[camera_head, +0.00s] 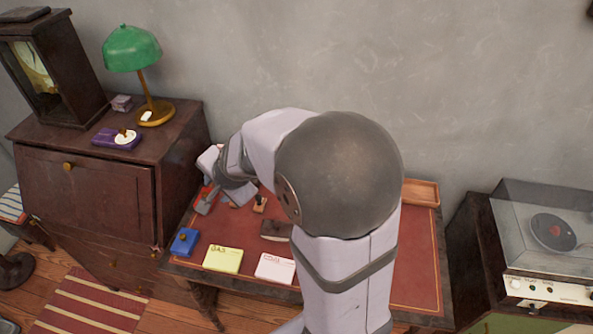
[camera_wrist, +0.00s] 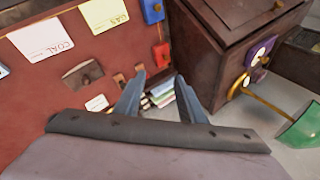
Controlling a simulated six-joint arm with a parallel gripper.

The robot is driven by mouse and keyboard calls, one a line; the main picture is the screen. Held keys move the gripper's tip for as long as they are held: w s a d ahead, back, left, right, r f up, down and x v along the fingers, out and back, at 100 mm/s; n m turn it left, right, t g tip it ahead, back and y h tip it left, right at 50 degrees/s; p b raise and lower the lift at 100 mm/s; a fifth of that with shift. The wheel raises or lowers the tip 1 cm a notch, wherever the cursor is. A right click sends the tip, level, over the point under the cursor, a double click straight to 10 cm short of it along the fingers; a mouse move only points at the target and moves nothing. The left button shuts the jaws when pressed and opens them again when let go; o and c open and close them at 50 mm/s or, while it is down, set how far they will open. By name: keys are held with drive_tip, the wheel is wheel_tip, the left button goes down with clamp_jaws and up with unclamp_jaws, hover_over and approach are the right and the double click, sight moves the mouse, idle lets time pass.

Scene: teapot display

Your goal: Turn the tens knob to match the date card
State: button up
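No knob here has a legible label, so I cannot tell which is the tens knob. A blue block with a small knob (camera_head: 185,241) sits at the desk's left front; it also shows in the wrist view (camera_wrist: 152,11). A red block (camera_wrist: 160,56) with a small knob lies near it. A purple block with a white dial (camera_head: 113,140) is on the cabinet top. I cannot tell which card is the date card; a small white card (camera_wrist: 96,103) is unreadable.
A yellow GAS card (camera_head: 222,259) and a white card (camera_head: 274,267), reading COAL in the wrist view, lie along the desk's front. Coloured papers (camera_wrist: 160,93) show between my fingers. The dark cabinet (camera_head: 85,190) with a green lamp (camera_head: 132,48) stands left. My arm hides much of the desk.

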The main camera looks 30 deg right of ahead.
drive_tip(key=w+d+f+m+t+h+b, duration=0.4)
drive_tip(key=w+d+f+m+h+b, duration=0.15)
drive_tip(key=w+d+m+b, duration=0.9)
drive_tip(key=shift+s+d+f+m+g+h+b, duration=0.15)
drive_tip(key=shift+d+f+m+g+h+b, duration=0.85)
drive_tip(key=shift+d+f+m, duration=1.6)
drive_tip(key=shift+s+d+f+m+g+h+b, duration=0.1)
drive_tip(key=shift+d+f+m+g+h+b, duration=0.35)
drive_tip(key=shift+d+f+m+h+b, duration=2.05)
drive_tip(key=shift+s+d+f+m+g+y+b, duration=0.15)
drive_tip(key=shift+d+f+m+g, duration=0.8)
drive_tip(key=shift+d+m, duration=3.25)
drive_tip(key=shift+a+f+m, duration=0.15)
drive_tip(key=shift+a+m, duration=0.4)
clamp_jaws()
